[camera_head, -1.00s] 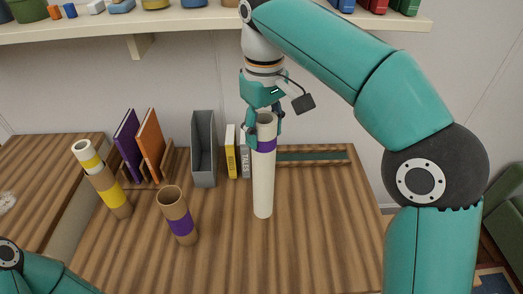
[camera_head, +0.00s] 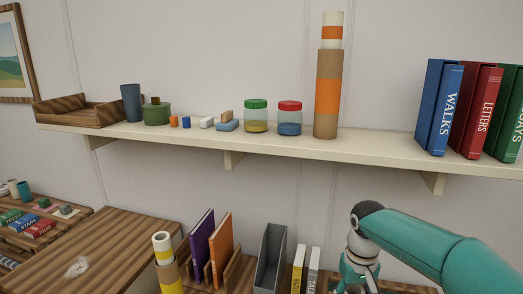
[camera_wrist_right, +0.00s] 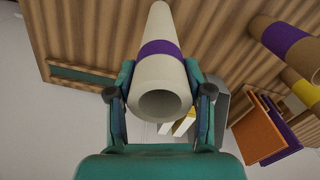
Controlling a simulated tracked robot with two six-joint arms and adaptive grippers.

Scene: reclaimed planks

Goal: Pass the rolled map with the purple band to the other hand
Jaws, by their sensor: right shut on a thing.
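The rolled map (camera_wrist_right: 160,75) is a white paper roll with a purple band, seen in the right wrist view with its open end towards the camera. My right gripper (camera_wrist_right: 160,100) has its two fingers on either side of the roll near that end and is shut on it. In the head view only the upper part of my right gripper (camera_head: 357,272) shows at the bottom edge, and the map is below the frame. My left gripper is in neither view.
A brown tube with a purple band (camera_wrist_right: 287,40) is at the wrist view's upper right. In the head view, a grey holder (camera_head: 268,258) and upright books (camera_head: 220,248) stand on the desk. A long shelf (camera_head: 200,141) carries jars, a tall orange-banded tube (camera_head: 327,95) and binders.

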